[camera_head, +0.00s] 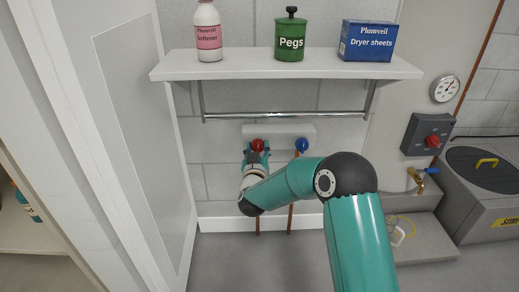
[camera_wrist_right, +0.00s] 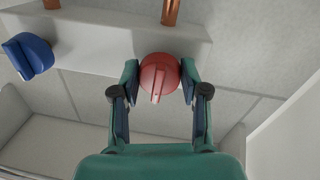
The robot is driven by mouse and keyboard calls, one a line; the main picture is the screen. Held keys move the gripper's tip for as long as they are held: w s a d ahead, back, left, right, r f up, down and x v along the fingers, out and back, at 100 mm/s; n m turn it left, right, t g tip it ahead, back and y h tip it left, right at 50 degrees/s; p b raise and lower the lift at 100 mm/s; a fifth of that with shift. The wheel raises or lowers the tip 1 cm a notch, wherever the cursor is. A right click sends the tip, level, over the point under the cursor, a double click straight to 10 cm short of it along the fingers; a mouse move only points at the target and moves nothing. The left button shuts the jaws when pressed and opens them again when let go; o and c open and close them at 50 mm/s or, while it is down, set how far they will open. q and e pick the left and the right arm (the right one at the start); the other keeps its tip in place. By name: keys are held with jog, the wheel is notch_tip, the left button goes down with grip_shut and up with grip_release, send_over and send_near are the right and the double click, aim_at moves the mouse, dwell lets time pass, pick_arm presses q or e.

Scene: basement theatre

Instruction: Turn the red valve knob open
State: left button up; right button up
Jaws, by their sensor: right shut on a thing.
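The red valve knob (camera_head: 257,145) sits on a pale wall block below the shelf in the head view. My right gripper (camera_head: 256,154) reaches up to it. In the right wrist view the round red knob (camera_wrist_right: 159,78) with its raised grip bar lies between the two fingers of my right gripper (camera_wrist_right: 160,80), which are shut on its sides. The bar points roughly toward the gripper's palm. A blue knob (camera_head: 302,145) sits to the right of the red one in the head view; it also shows at the left in the wrist view (camera_wrist_right: 28,56). My left gripper is not in view.
A white shelf (camera_head: 285,66) with a softener bottle (camera_head: 208,32), a green pegs tin (camera_head: 290,38) and a dryer sheets box (camera_head: 367,41) hangs above, with a metal rail (camera_head: 285,115) under it. A white panel (camera_head: 130,130) stands close on the left. Copper pipes run below the knobs.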

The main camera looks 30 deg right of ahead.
jog(key=shift+s+d+m, duration=0.1)
jog(key=shift+m, duration=0.3)
jog(key=m, duration=0.3)
jog(key=shift+f+m, duration=0.1)
jog(key=shift+m, duration=0.2)
jog(key=m, duration=0.4)
jog(key=shift+s+y, duration=0.1)
jog(key=shift+y, duration=0.2)
jog(key=m, duration=0.4)
jog(key=shift+d+y, duration=0.15)
jog(key=shift+y, duration=0.15)
jog(key=m, duration=0.4)
jog(key=shift+y, duration=0.3)
jog(key=shift+m, duration=0.4)
jog(key=o, duration=1.1)
